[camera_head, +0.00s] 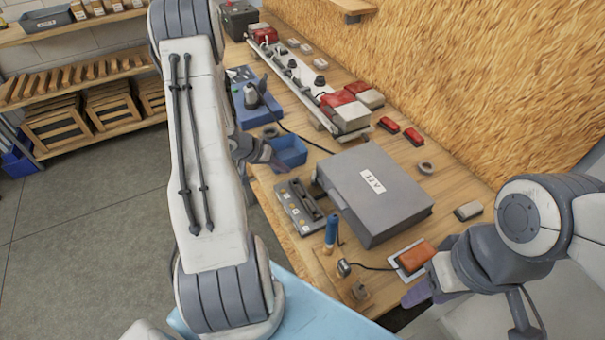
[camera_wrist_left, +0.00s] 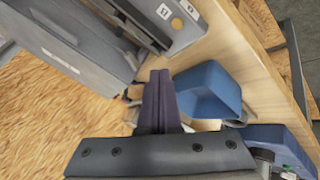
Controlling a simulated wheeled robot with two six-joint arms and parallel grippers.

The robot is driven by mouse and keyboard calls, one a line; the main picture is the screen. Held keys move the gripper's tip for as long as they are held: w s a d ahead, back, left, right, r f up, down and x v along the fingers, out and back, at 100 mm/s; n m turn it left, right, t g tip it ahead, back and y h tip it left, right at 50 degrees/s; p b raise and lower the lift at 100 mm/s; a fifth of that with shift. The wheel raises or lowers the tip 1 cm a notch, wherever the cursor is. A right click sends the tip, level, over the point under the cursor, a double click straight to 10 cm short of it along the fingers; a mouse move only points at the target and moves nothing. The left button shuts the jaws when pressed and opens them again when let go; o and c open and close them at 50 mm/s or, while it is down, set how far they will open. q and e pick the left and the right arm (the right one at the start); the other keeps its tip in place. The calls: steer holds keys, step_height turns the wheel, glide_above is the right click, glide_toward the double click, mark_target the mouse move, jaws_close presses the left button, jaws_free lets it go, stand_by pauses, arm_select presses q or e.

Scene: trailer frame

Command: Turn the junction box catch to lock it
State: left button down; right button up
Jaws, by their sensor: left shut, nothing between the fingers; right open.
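The grey junction box (camera_head: 400,208), with a 12 V label on its closed lid, sits on the workbench. In the left wrist view part of the box (camera_wrist_left: 60,45) shows at upper left. A small grey piece (camera_head: 316,183) sticks out at its left side; I cannot tell whether it is the catch or how it is turned. My left gripper (camera_head: 276,163) is shut and empty, beside the blue bin and apart from the box. Its purple fingers (camera_wrist_left: 160,90) show closed together in the left wrist view. My right gripper (camera_head: 424,292) is open, near the bench's front right.
The blue bin (camera_head: 290,152) stands by the bench's left edge; it also shows in the left wrist view (camera_wrist_left: 205,92). A grey slotted tray (camera_head: 291,207), a blue-handled tool (camera_head: 331,230) and an orange block (camera_head: 415,257) lie around the box. A long rail with fittings lies behind.

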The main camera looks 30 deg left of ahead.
mark_target(300, 181)
arm_select(q)
steer(key=x, duration=0.4)
steer(key=d, duration=0.1)
steer(key=w+d+p, duration=0.1)
steer(key=d, duration=0.1)
steer(key=shift+w, duration=0.1)
steer(key=shift+w+d, duration=0.15)
steer(key=shift+d, duration=0.2)
arm_select(e)
steer(key=shift+r, duration=0.6)
